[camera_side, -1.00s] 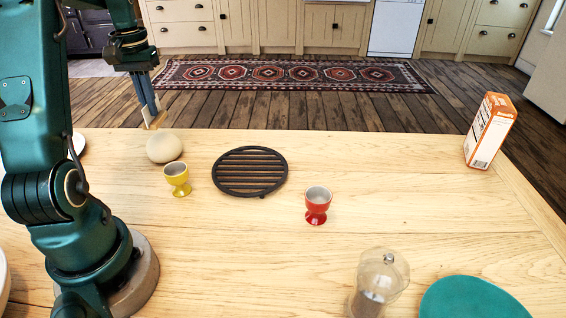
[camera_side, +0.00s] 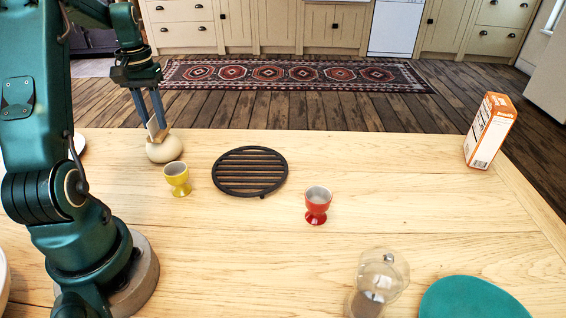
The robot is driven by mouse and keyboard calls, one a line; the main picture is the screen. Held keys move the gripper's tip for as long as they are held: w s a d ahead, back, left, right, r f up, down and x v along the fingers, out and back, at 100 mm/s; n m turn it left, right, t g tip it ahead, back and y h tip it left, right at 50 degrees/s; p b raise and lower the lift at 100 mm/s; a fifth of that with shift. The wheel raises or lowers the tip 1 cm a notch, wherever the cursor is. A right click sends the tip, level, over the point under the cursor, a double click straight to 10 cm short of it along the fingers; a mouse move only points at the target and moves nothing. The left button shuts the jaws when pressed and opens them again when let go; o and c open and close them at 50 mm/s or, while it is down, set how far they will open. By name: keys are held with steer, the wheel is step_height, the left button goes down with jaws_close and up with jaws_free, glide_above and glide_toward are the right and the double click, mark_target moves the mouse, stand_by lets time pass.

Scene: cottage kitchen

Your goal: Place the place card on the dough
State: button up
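The dough (camera_side: 165,151) is a pale round lump on the table at the left, behind the yellow egg cup. The place card (camera_side: 160,134) is small and tan and sits on top of the dough, appearing to touch it. My gripper (camera_side: 155,122) is directly above the dough, pointing down, with its two blue-grey fingers spread and a gap between them. The fingertips are around the card's upper part; whether one still touches it is too small to tell.
A yellow egg cup (camera_side: 177,180) stands close in front of the dough. A black trivet (camera_side: 250,171) lies to its right, then a red egg cup (camera_side: 317,205). A clear grinder (camera_side: 378,285), a teal plate (camera_side: 472,300) and an orange-white carton (camera_side: 489,131) stand farther right.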

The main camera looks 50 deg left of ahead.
steer(key=shift+r, duration=0.1)
step_height(320, 180, up, 10)
steer(key=r, duration=0.1)
steer(key=w+d+r+m+t+y, duration=0.1)
steer(key=w+d+r+m, duration=0.2)
steer(key=d, duration=0.7)
steer(key=s+d+f+m+t, duration=0.2)
steer(key=s+d+f+m, duration=0.1)
steer(key=d, duration=0.6)
steer(key=s+d+f+m+t+h, duration=0.1)
steer(key=s+d, duration=0.4)
steer(key=d, duration=0.5)
step_height(320, 180, down, 3)
steer(key=shift+r+m+t, duration=0.1)
steer(key=shift+m+t, duration=0.7)
steer(key=shift+m, duration=0.2)
